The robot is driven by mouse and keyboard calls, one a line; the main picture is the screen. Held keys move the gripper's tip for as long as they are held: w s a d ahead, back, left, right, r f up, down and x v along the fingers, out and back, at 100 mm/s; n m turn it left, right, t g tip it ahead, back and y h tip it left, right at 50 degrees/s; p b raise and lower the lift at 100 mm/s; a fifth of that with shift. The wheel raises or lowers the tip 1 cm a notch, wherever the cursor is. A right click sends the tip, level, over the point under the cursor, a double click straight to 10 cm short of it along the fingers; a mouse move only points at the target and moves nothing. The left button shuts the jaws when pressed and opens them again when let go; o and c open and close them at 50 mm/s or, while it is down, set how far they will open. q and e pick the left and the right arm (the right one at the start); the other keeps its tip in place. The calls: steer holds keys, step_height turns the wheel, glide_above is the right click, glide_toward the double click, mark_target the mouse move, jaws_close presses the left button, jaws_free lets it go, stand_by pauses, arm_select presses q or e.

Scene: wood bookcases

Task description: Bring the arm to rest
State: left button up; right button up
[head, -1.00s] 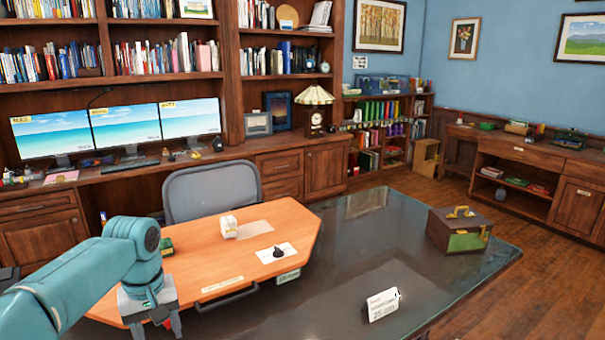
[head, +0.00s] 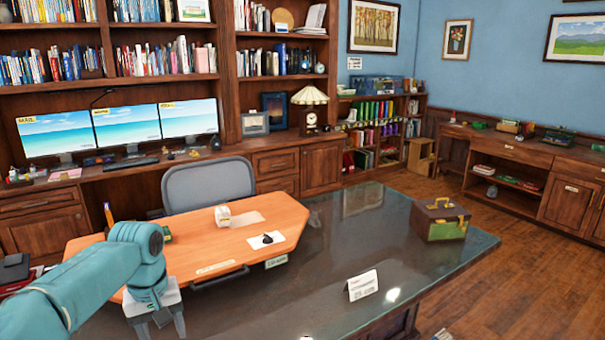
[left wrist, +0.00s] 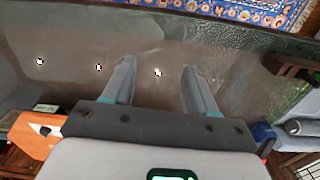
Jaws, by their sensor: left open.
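My left arm comes in from the left in the head view. Its left gripper (head: 162,328) points down over the dark desk, near the front edge of the orange wooden board (head: 190,262). In the left wrist view the left gripper (left wrist: 158,75) shows two grey fingers spread apart with nothing between them. Below them is the bare dark desk top (left wrist: 215,45). My right gripper is in neither view.
The board bears a white box (head: 222,216) and a white card with a small black object (head: 267,239). A white sign (head: 363,285) and a brown-green case (head: 440,220) stand on the dark desk (head: 330,240). A grey chair (head: 208,185) stands behind. Much of the desk is clear.

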arm_select(q)
steer(key=s+d+f+m+h, duration=0.1)
steer(key=s+d+f, duration=0.15)
steer(key=f, duration=0.55)
steer(key=s+d+f+m+h, duration=0.1)
steer(key=d+f, duration=0.3)
steer(key=f, duration=0.3)
steer(key=s+d+f+m, duration=0.1)
steer(key=s+d+f, duration=0.15)
steer(key=f, duration=0.55)
steer(key=s+d+f+h, duration=0.1)
steer(key=s+d+f, duration=0.2)
steer(key=s, duration=0.7)
steer(key=s+d+f, duration=0.2)
steer(key=s+f, duration=0.6)
steer(key=s, duration=0.2)
steer(key=shift+d+f+m+h, duration=0.15)
steer(key=shift+d+m+h, duration=0.15)
steer(key=shift+d+h, duration=0.1)
